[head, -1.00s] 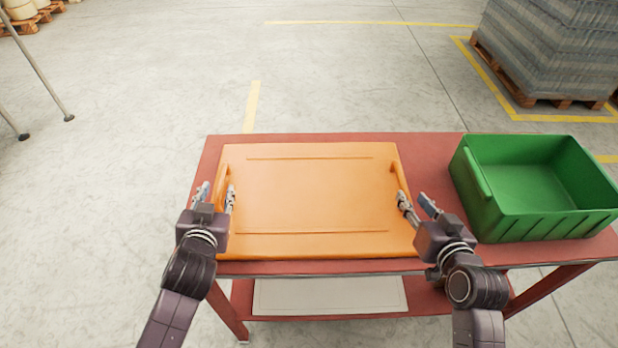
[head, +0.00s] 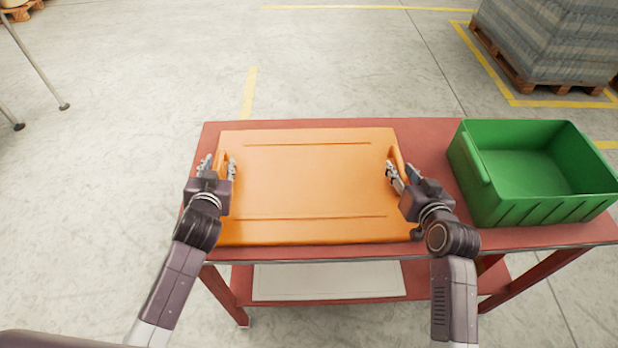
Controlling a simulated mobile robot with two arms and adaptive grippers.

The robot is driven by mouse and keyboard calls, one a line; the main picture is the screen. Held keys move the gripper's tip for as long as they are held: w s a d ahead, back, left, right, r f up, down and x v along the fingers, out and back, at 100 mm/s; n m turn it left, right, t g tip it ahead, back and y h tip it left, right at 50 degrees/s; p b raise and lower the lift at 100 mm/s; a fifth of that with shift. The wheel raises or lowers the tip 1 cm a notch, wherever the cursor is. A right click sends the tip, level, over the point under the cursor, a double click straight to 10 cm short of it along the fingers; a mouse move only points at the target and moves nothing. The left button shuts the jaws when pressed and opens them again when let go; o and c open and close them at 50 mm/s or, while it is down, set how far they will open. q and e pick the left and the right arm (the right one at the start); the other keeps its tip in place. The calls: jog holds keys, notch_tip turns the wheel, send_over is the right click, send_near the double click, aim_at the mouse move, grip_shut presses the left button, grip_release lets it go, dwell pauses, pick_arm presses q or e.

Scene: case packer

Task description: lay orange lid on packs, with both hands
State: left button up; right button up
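The orange lid (head: 308,185) is a flat rectangular panel lying on the red table (head: 430,150), with a raised handle along its left end and another along its right end. My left gripper (head: 218,167) is at the left handle, its fingers apart, one on either side of it. My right gripper (head: 401,171) is at the right handle, its fingers also apart and straddling it. I cannot tell whether the fingers touch the handles. No packs show in view.
A green crate (head: 530,210) stands on the table to the right of the lid; its visible inside is empty. A pale flat panel (head: 328,282) lies on the lower shelf. A wrapped pallet load (head: 545,45) stands on the floor at the back right.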

pick_arm(q)
jog(key=shift+w+f, duration=0.15)
jog(key=shift+w, duration=0.25)
pick_arm(e)
jog(key=shift+w+f, duration=0.15)
jog(key=shift+w, duration=0.25)
jog(key=shift+c, duration=0.3)
pick_arm(q)
grip_shut()
pick_arm(e)
grip_shut()
pick_arm(q)
jog(key=shift+r, duration=0.3)
pick_arm(e)
jog(key=shift+r, duration=0.3)
